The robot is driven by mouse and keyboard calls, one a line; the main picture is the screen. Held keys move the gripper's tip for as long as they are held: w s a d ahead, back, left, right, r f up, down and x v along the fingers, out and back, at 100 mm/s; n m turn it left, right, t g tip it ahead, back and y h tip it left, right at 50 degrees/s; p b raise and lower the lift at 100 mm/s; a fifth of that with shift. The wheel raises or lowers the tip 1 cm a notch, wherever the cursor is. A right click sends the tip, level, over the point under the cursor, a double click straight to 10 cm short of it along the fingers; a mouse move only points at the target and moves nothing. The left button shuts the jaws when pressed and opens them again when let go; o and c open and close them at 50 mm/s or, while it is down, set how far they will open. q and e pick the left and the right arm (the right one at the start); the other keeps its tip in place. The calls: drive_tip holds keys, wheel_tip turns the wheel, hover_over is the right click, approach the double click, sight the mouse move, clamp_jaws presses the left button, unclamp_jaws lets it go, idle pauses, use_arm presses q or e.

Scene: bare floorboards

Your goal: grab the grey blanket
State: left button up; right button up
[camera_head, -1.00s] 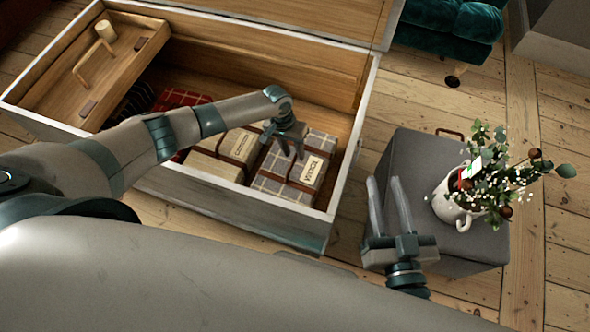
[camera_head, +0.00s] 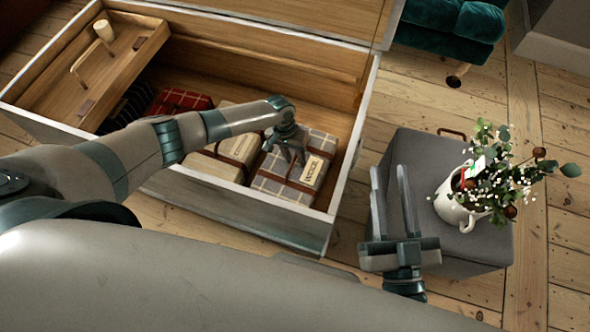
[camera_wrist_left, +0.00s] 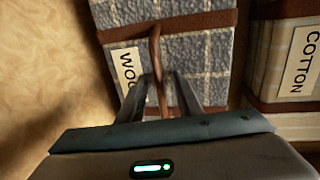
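The grey blanket (camera_head: 300,165) is a folded grey plaid bundle with brown straps and a pale label, lying at the right end of the open wooden chest. In the left wrist view the blanket (camera_wrist_left: 205,65) fills the middle, with a brown strap loop (camera_wrist_left: 157,65) standing up from it. My right gripper (camera_head: 391,172) is open and empty, beside the grey box.
A cream bundle (camera_head: 232,150) labelled COTTON in the wrist view lies left of the blanket, and a red plaid one (camera_head: 180,101) beyond. The chest wall (camera_head: 235,212) surrounds them. A white mug (camera_head: 455,205) with a plant stands on the grey box (camera_head: 410,150).

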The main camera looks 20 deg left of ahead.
use_arm(q)
clamp_jaws()
idle(1.2)
drive_tip(key=shift+r, duration=0.1)
